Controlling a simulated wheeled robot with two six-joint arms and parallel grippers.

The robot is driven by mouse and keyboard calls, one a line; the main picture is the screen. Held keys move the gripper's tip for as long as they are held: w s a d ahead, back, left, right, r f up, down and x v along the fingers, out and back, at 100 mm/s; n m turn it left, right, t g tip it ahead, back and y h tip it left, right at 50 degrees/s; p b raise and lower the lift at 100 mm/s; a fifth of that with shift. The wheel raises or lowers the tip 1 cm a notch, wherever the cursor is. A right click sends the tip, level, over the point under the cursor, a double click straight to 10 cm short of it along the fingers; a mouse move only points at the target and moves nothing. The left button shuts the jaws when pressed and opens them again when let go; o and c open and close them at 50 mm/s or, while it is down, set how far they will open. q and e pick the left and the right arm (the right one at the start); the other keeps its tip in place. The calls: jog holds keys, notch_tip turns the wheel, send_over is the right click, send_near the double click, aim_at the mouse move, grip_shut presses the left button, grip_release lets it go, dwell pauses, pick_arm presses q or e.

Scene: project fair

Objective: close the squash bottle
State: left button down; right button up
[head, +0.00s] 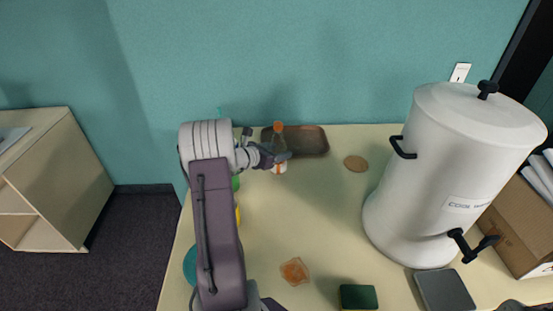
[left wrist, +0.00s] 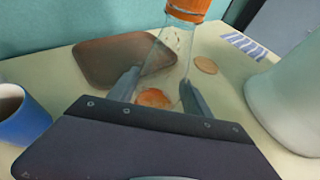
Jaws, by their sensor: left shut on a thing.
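The squash bottle, clear with an orange screw top, stands between the fingers of my left gripper (head: 281,158). In the left wrist view the bottle (left wrist: 172,55) rises upright between the two dark fingers, and a little orange shows low inside it. Its orange cap (left wrist: 187,8) sits on the neck, cut off by the top edge; the cap also shows in the head view (head: 278,126). I cannot tell how tightly it sits. My left gripper is shut on the bottle's body. My right gripper is not in view.
A brown tray (head: 310,141) lies behind the bottle, and a round coaster (head: 356,163) right of it. A big white urn (head: 425,150) stands at right. A blue mug (left wrist: 22,122) stands left.

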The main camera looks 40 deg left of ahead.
pick_arm(q)
jog(key=shift+s+a+f, duration=0.1)
jog(key=shift+a, duration=0.1)
notch_tip(320, 180, down, 4)
jog(key=shift+f, duration=0.1)
dwell(0.3)
jog(key=shift+c, duration=2.3)
grip_release()
